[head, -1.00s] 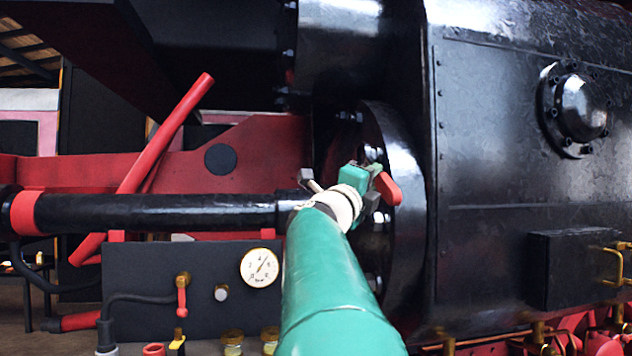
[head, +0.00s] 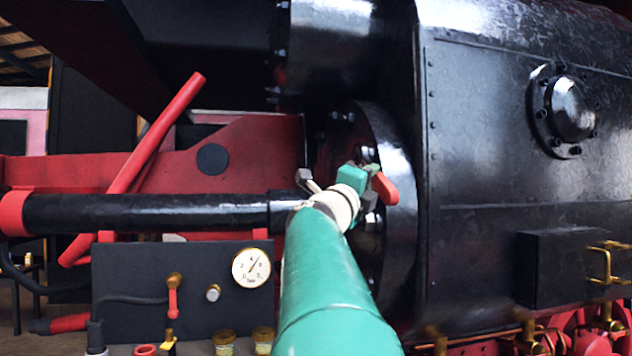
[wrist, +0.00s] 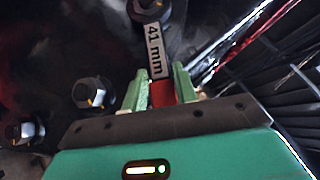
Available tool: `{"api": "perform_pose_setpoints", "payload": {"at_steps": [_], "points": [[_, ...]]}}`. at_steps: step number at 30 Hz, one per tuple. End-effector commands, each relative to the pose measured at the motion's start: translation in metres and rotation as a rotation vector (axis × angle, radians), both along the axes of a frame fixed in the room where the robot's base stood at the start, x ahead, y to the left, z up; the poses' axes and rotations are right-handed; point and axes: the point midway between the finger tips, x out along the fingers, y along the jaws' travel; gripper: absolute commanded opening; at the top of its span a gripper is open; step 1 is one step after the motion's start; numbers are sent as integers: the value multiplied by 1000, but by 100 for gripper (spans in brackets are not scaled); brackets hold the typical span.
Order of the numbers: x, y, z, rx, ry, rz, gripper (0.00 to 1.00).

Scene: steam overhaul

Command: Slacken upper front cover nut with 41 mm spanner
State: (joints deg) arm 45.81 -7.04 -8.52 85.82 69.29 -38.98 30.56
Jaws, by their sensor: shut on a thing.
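My gripper (wrist: 161,92) is shut on the red grip of the 41 mm spanner (wrist: 155,50), whose white label reads "41 mm" in the wrist view. The spanner's head is at the top of that view, around or against a dark nut (wrist: 148,8); I cannot tell how fully it is seated. In the head view my gripper (head: 362,180) is in front of the round black cylinder cover (head: 395,170), with the red grip (head: 385,188) showing beside it. Two other cover nuts, one (wrist: 90,92) and another (wrist: 20,128), show at the left of the wrist view.
A black piston rod (head: 150,212) runs left from the cover. A dark panel with a gauge (head: 251,266) stands below it, and a red bar (head: 160,135) slants behind. The black cylinder casing (head: 480,170) fills the right side.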

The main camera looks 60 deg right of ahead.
Motion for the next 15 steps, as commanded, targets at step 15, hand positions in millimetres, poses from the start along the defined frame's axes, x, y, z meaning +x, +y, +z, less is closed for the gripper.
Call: {"api": "perform_pose_setpoints", "payload": {"at_steps": [15], "points": [[-3,2,7,22,24,-2,0]]}}
